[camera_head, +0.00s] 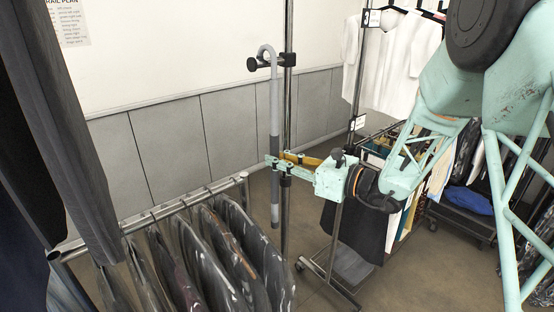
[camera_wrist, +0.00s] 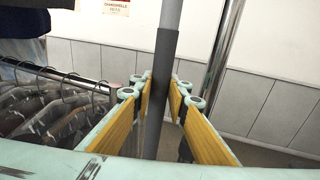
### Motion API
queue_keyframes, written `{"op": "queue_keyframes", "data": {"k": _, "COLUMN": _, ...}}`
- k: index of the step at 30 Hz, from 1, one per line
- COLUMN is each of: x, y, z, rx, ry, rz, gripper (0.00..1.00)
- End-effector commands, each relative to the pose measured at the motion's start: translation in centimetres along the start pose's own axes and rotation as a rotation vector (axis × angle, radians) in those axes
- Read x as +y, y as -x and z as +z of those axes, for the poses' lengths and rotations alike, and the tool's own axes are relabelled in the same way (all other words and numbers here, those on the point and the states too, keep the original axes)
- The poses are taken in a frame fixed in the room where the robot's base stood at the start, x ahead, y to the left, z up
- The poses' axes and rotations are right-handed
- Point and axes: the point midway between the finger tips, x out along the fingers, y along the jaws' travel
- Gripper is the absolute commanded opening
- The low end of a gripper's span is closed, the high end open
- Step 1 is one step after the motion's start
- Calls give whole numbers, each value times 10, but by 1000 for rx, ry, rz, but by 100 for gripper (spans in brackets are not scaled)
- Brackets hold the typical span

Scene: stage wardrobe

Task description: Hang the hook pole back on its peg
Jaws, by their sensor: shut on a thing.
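The hook pole (camera_head: 275,110) is a long grey rod, upright, with a curved hook at its top. The black peg (camera_head: 252,65) sticks out from a clamp on a metal post. The hook's curve shows at the peg, its top a little above it; I cannot tell whether it rests on the peg. My gripper (camera_head: 276,161) is shut on the pole below its middle. In the wrist view, the pole's dark sleeve (camera_wrist: 162,75) stands between the yellow-padded fingers (camera_wrist: 160,112). The hook and peg are out of the wrist view.
The metal post (camera_head: 288,120) stands close behind the pole. A rail of covered garments (camera_head: 225,250) is at the lower left, near the pole's bottom end. White shirts (camera_head: 395,60) hang at the right on another rack. Bare floor lies between the racks.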

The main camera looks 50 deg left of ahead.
Motion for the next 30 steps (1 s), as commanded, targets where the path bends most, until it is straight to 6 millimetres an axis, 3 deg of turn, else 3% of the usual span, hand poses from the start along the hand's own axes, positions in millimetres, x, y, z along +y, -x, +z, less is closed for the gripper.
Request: {"op": "queue_keyframes", "data": {"k": 30, "x": 0, "y": -1, "z": -15, "rx": -1, "ry": 0, "rz": 0, "gripper": 0}}
